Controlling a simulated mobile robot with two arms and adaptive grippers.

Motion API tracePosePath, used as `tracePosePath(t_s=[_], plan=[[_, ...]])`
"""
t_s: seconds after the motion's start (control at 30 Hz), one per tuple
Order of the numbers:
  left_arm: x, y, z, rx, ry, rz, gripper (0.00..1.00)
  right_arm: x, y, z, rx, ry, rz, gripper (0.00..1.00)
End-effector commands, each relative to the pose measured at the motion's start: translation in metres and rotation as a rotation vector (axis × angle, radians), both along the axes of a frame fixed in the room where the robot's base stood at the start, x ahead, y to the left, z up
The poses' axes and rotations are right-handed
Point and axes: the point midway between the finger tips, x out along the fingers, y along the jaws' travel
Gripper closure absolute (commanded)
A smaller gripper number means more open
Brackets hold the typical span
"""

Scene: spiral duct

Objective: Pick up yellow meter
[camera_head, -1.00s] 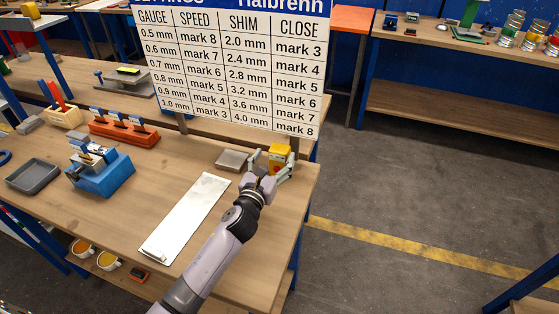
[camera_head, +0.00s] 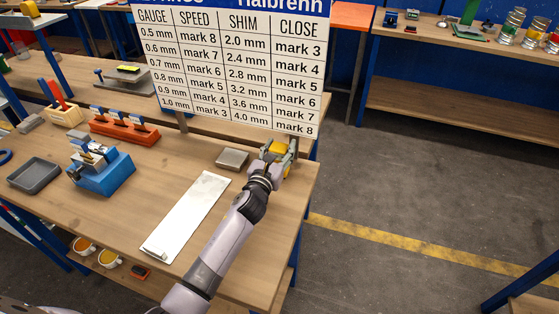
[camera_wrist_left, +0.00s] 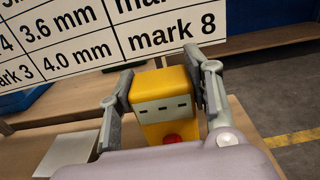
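The yellow meter (camera_head: 279,147) stands near the far right edge of the wooden table, by the foot of the sign. The left wrist view shows it as a yellow block (camera_wrist_left: 162,92) with a grey face, dark slots and a red round spot low down. My left gripper (camera_head: 279,154) is around it, one finger on each side. In the left wrist view the fingers (camera_wrist_left: 160,95) stand wide apart, very close to the meter's sides. I cannot tell whether the pads touch it. My right gripper is not in view.
The large sign (camera_head: 235,70) rises just behind the meter. A small grey block (camera_head: 232,159) lies left of the gripper, and a white plate (camera_head: 187,215) lies nearer. A blue device (camera_head: 103,174) and a grey tray (camera_head: 35,175) are farther left. Open floor is right.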

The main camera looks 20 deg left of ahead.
Motion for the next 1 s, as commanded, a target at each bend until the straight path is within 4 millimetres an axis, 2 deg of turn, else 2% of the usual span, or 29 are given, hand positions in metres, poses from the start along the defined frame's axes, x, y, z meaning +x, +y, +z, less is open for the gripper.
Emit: tracePosePath(t_s=[0.07,0.47,0.77,0.9,1.0], plan=[[0.0,0.0,0.0,0.0,0.0,0.0,0.63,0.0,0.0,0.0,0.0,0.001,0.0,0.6],[0.0,0.0,0.0,0.0,0.0,0.0,0.89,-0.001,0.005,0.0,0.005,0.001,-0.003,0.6],[0.0,0.0,0.004,0.001,-0.004,-0.001,0.9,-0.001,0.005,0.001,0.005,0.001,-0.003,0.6],[0.001,0.001,0.015,0.002,-0.006,-0.001,0.9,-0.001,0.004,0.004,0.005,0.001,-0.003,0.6],[0.0,0.0,0.033,0.006,-0.008,-0.003,0.9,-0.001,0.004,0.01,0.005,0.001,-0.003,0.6]])
